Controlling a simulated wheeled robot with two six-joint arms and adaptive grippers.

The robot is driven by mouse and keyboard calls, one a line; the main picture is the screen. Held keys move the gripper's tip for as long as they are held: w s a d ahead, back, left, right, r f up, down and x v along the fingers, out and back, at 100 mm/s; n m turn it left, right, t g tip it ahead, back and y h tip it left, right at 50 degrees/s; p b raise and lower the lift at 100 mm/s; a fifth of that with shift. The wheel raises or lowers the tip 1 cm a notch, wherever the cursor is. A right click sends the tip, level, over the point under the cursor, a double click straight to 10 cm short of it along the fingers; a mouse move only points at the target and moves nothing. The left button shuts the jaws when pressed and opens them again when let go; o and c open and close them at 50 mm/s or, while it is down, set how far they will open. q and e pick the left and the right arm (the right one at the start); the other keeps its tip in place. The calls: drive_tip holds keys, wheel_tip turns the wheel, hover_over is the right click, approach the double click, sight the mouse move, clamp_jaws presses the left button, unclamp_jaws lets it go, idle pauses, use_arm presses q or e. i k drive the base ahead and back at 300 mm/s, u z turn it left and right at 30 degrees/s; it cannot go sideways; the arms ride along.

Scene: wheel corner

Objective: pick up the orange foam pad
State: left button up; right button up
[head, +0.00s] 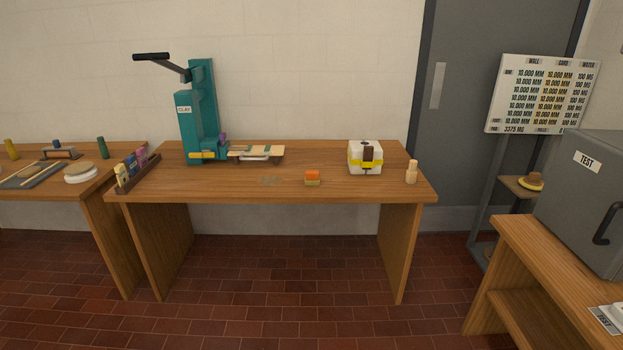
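A small block with an orange top (312,174) and a yellowish-tan lower layer lies on the wooden table (225,187), right of the middle and near the front edge. It is the only orange pad-like thing I see in the head view. Nothing touches it and its near side and top are in plain sight. Neither my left gripper nor my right gripper shows in this view.
A teal press (199,115) marked CLAY and a low wooden stand (256,151) are left of the block. A white box with a yellow band (365,157) and a small tan bottle (411,172) are right. A grey TEST cabinet (580,200) stands far right. Tabletop around the block is clear.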

sight(313, 178)
drive_tip(key=z, duration=0.1)
drive_tip(key=i, duration=2.35)
drive_tip(key=u, duration=0.35)
